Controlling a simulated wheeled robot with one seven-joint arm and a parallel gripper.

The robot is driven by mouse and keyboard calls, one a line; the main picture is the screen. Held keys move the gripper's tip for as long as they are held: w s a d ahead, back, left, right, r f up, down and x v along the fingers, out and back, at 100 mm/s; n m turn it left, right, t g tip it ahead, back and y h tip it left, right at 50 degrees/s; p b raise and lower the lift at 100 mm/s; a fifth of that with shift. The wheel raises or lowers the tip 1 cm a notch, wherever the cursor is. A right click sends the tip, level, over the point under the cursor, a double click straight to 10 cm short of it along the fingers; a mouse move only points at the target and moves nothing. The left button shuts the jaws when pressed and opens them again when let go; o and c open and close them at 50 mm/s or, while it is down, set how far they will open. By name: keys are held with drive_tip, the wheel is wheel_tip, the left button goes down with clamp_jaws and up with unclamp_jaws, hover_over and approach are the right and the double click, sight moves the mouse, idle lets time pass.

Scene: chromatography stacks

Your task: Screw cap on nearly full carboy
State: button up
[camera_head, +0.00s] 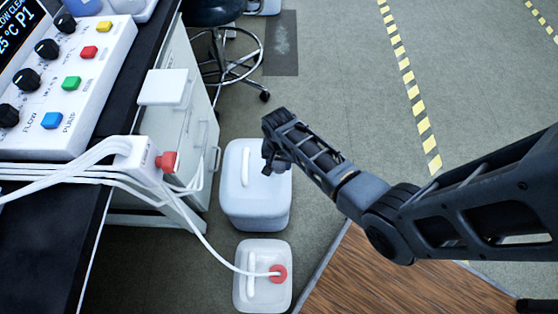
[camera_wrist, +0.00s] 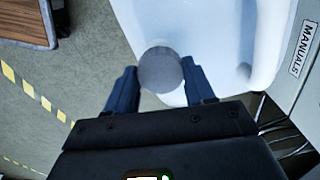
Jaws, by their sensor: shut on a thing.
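A large white carboy (camera_head: 238,208) with a moulded handle stands on the floor beside the bench. It fills the upper right of the wrist view (camera_wrist: 205,25). My gripper (camera_head: 272,160) is over the right part of its top. In the wrist view my gripper (camera_wrist: 160,84) is shut on a round grey cap (camera_wrist: 160,68), with one dark finger on each side. The cap overlaps the carboy's top. The neck is hidden, and I cannot tell whether the cap touches it.
A smaller white carboy (camera_head: 262,297) with a red cap (camera_head: 279,273) and a tube stands in front. The bench cabinet (camera_head: 193,115) is close on the left. A wooden platform (camera_head: 380,275) lies at lower right. Open floor lies behind, with a stool (camera_head: 225,50).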

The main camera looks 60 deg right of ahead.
drive_tip(key=shift+f, duration=0.3)
drive_tip(key=o, duration=1.1)
drive_tip(key=c, duration=1.2)
drive_tip(key=shift+o, duration=0.2)
drive_tip(key=shift+r+m, duration=0.15)
drive_tip(key=shift+m, duration=0.75)
drive_tip(key=m+p, duration=0.1)
drive_tip(key=m, duration=0.3)
drive_tip(key=shift+w+m, duration=0.1)
drive_tip(key=shift+m, duration=0.3)
drive_tip(key=m+p, duration=0.1)
drive_tip(key=m, duration=0.2)
drive_tip(key=shift+m, duration=0.3)
drive_tip(key=m, duration=0.3)
drive_tip(key=shift+m+p, duration=0.3)
drive_tip(key=shift+p, duration=0.05)
